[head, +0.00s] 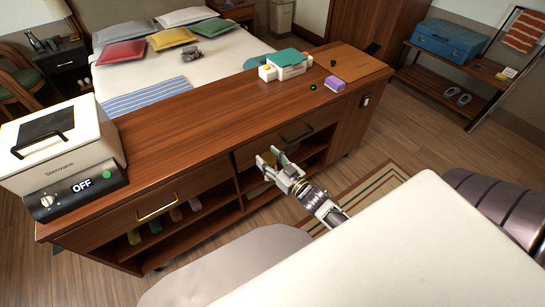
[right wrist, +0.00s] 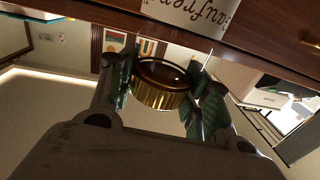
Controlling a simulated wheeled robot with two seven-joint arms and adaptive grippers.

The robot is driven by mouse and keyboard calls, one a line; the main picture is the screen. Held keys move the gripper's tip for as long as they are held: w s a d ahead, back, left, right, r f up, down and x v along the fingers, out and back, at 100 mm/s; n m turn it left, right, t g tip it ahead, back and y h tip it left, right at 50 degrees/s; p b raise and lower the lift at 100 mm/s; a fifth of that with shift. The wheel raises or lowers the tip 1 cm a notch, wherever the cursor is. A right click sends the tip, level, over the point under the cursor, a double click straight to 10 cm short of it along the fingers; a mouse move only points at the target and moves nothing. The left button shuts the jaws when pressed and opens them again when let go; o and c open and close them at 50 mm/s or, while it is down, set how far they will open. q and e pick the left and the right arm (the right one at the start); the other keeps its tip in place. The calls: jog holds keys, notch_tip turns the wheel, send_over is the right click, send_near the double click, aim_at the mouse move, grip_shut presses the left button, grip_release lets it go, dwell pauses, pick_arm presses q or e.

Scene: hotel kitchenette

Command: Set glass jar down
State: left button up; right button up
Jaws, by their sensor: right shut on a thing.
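The glass jar shows in the right wrist view as a round golden lid or band (right wrist: 160,88) with a dark, shiny centre. My right gripper (right wrist: 163,95) is shut on it, with a green-padded finger at either side. In the head view my right gripper (head: 274,164) is in front of the wooden cabinet (head: 190,115), by the open shelf under a drawer. The jar is mostly hidden there by the fingers. Whether it touches a shelf cannot be told. My left gripper is not in view.
A boxy white appliance marked OFF (head: 65,150) stands on the counter's left end. A teal-topped box (head: 290,62) and a purple block (head: 334,84) lie towards its right end. The counter's middle is clear. A lettered white plate (right wrist: 190,15) shows in the wrist view.

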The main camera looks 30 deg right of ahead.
jog(key=shift+a+r+m+h, duration=0.2)
jog(key=shift+a+m+h, duration=0.1)
jog(key=shift+a+h, duration=0.2)
jog(key=shift+a+r+m+h, duration=0.2)
jog(key=shift+a+m+h, duration=0.1)
jog(key=shift+a+h, duration=0.15)
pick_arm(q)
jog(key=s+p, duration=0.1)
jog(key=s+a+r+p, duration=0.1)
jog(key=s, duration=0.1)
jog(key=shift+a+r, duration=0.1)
pick_arm(e)
jog(key=shift+w+a+r+m+h, duration=0.2)
jog(key=shift+a+r+m+h, duration=0.4)
jog(key=shift+a+r+h, duration=0.45)
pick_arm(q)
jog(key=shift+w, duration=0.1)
pick_arm(e)
jog(key=shift+d, duration=0.1)
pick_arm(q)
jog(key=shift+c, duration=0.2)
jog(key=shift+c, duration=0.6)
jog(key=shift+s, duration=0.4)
pick_arm(e)
jog(key=shift+s, duration=0.1)
